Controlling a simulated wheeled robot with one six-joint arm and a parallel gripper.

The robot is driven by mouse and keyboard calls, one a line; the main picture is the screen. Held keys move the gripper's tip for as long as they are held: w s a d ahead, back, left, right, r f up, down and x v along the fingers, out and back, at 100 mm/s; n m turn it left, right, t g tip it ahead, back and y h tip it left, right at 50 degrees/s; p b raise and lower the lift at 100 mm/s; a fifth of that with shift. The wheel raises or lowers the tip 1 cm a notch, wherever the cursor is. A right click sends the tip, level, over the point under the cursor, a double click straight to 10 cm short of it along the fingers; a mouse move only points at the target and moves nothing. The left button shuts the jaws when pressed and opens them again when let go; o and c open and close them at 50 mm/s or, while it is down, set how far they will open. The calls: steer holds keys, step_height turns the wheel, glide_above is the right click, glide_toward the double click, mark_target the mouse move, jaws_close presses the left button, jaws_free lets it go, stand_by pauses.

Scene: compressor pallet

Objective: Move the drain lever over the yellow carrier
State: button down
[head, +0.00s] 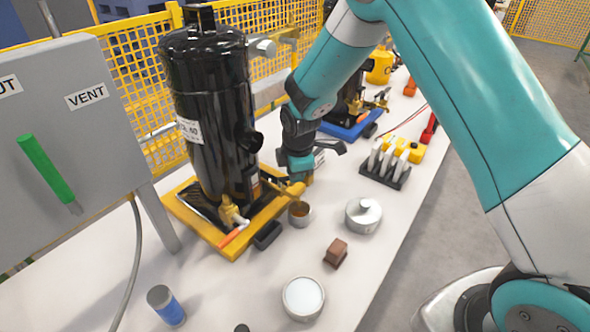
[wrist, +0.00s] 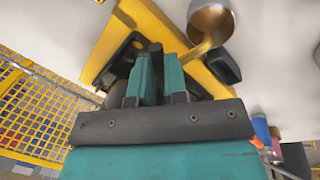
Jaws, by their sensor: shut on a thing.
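The yellow carrier (head: 187,222) lies under a tall black compressor (head: 208,110); its edge also shows in the wrist view (wrist: 108,48). My gripper (head: 298,178) is at the carrier's right side, low beside the compressor. In the wrist view its teal fingers (wrist: 160,80) are shut on the drain lever (wrist: 155,52), a dark piece of which only the tip shows between them. A brass spout (wrist: 198,48) beside the fingers leads toward a round metal cup (wrist: 212,20), which stands off the carrier's edge, also in the head view (head: 299,214). In the head view my gripper hides the lever.
A lidded metal pot (head: 363,215), a brown block (head: 336,252), a white-topped tin (head: 303,298) and a blue cylinder (head: 166,306) stand on the white table. A grey VENT panel (head: 75,135) stands left. A black rack (head: 385,168) stands right. Yellow fencing (head: 130,60) runs behind.

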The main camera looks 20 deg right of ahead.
stand_by(0.3)
steer(key=c, duration=1.1)
jaws_free()
steer(key=shift+c, duration=0.2)
steer(key=s+r, duration=0.1)
steer(key=r, duration=0.7)
steer(key=s+r, duration=0.2)
steer(key=r, duration=0.7)
steer(key=shift+s+a, duration=0.2)
steer(key=shift+s, duration=0.05)
steer(key=s+a+r+m+y, duration=0.1)
steer(key=s+r+m, duration=0.1)
steer(key=s, duration=0.7)
steer(key=s+a+r+m+g+y+p, duration=0.1)
steer(key=s+a+r+m+y, duration=0.1)
steer(key=s, duration=0.7)
steer(key=s+a+r+m+g+y, duration=0.1)
steer(key=s+r+m, duration=0.2)
steer(key=s+m, duration=0.3)
steer(key=s, duration=0.3)
steer(key=shift+s+a+r+p, duration=0.25)
steer(key=shift+a+p, duration=0.15)
